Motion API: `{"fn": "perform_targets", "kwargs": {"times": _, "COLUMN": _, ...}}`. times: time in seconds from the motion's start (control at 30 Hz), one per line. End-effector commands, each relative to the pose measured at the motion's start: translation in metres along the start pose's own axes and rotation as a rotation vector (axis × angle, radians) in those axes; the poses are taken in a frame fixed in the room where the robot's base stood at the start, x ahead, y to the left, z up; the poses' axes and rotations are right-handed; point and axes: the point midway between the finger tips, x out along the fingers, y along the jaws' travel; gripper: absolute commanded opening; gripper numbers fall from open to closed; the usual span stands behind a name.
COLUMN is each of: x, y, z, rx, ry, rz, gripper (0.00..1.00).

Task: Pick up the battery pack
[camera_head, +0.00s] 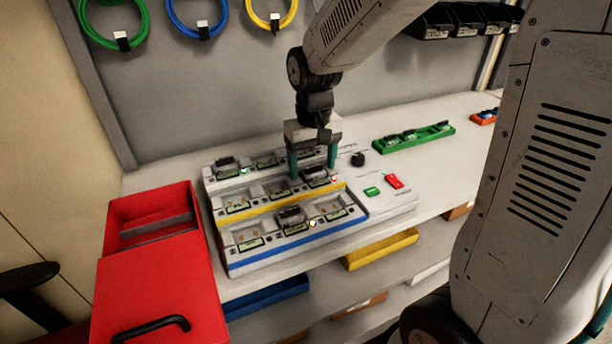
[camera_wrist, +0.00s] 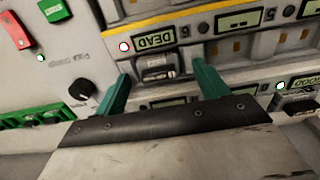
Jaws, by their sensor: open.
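My gripper (camera_head: 312,170) is open over the right end of the yellow-striped row of the charging station (camera_head: 218,222). In the wrist view, its two teal fingers (camera_wrist: 163,76) appear on either side of a dark battery pack (camera_wrist: 156,67) in the bay labelled DEAD, beside a red light. In the head view, this pack (camera_head: 316,179) sits between and just below the fingertips; contact cannot be told. Another battery pack (camera_head: 290,214) is in the blue-striped row, by a yellowish light. A third (camera_head: 226,164) is in the back row, by a green light.
A red bin with a lid (camera_head: 150,285) stands at left. The station has a black knob (camera_head: 358,159), a green button (camera_head: 372,191) and a red switch (camera_head: 394,182). A green rack (camera_head: 413,136) holding dark packs lies farther right. Coloured cable coils hang on the back wall.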

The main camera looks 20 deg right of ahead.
Motion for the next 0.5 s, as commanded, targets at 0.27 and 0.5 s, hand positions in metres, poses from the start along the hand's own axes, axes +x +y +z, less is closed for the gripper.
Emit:
{"fn": "perform_targets", "kwargs": {"times": 0.27, "x": -0.0004, "y": 0.0003, "z": 0.0001, "rx": 0.0, "ry": 0.0, "rz": 0.0, "gripper": 0.23}}
{"fn": "perform_targets", "kwargs": {"times": 0.5, "x": -0.0006, "y": 0.0003, "z": 0.0001, "rx": 0.001, "ry": 0.0, "rz": 0.0, "gripper": 0.22}}
